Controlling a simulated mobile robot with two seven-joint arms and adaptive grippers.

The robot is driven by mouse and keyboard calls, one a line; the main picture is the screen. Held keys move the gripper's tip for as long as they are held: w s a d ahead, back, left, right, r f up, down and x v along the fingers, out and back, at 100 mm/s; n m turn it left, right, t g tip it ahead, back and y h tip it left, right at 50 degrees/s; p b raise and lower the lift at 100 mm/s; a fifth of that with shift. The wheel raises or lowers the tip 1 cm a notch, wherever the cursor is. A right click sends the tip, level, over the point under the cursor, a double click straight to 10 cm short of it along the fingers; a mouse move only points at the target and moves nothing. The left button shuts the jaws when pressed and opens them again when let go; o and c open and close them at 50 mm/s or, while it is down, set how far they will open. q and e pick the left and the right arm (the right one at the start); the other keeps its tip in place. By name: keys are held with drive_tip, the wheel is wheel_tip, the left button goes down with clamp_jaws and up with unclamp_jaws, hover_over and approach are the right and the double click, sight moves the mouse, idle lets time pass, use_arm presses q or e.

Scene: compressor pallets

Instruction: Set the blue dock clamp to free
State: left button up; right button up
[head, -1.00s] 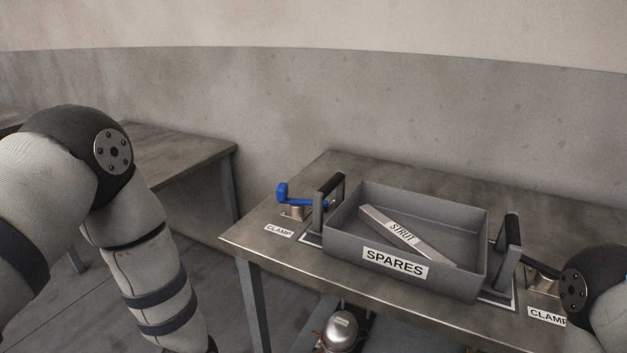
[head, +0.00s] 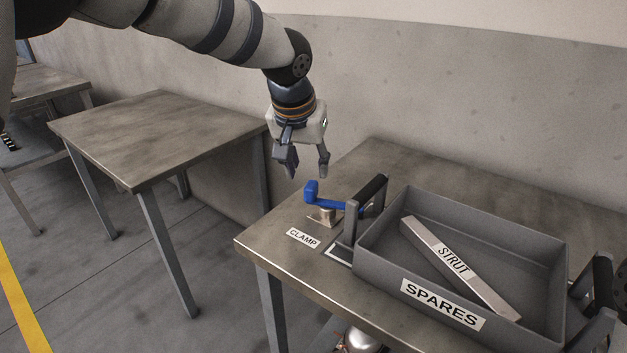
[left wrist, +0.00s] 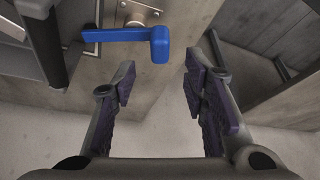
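The blue dock clamp (head: 330,199) is a blue lever with a raised knob at its left end, on a metal base at the left end of the table. Its lever points right, toward the spares box's handle. In the left wrist view the blue lever (left wrist: 128,36) lies beyond the fingers, its knob toward the right. My left gripper (head: 306,172) hangs above the blue knob, fingers down, open and empty, apart from the lever; its open fingers also show in the left wrist view (left wrist: 160,100).
A grey box labelled SPARES (head: 380,268) holds a strut (head: 458,265) and has a black-gripped handle (head: 368,200) close to the blue lever. A CLAMP label (head: 303,238) lies in front of the clamp. Another table (head: 160,130) stands to the left, with a gap between.

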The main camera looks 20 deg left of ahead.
sight(311, 184)
use_arm(q)
drive_tip(key=x, duration=0.7)
drive_tip(key=shift+b, duration=0.35)
clamp_jaws()
